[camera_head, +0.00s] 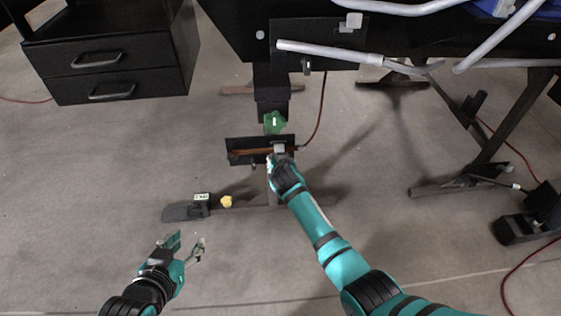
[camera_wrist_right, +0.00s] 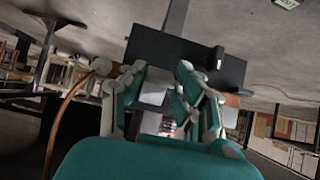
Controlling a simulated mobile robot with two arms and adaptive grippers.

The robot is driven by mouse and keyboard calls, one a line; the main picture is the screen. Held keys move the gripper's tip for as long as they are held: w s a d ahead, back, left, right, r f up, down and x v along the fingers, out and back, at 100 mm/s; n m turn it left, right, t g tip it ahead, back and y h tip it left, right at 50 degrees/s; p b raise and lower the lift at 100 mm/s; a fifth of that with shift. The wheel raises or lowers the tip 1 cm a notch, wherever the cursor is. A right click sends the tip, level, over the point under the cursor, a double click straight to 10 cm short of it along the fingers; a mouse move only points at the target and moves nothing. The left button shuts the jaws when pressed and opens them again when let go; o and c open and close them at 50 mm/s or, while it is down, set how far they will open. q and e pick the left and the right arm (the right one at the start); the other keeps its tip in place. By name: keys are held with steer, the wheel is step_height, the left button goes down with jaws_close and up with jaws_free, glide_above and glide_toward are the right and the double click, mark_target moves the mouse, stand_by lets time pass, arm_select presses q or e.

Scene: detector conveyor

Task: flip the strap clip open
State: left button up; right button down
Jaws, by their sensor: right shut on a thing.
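The strap clip (camera_head: 279,149) is a small light grey piece at the right part of a black panel (camera_head: 245,143) on a post. A brown bar or strap runs along the panel. My right gripper (camera_head: 277,162) is at the panel's front, shut on the clip, and its arm hides part of the area. In the right wrist view my right gripper's fingers (camera_wrist_right: 162,82) are on either side of the grey clip (camera_wrist_right: 153,96), in front of the panel (camera_wrist_right: 180,50). Whether the clip is flipped cannot be told. My left gripper (camera_head: 188,244) is open and empty above the floor at lower left.
A green object (camera_head: 274,122) is just behind the panel. A black conveyor frame with grey tubes (camera_head: 330,50) spans the top. A black drawer cabinet (camera_head: 110,65) stands upper left.

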steer(key=c, duration=1)
jaws_free()
steer(key=shift+o, duration=0.2)
steer(key=v, duration=1.2)
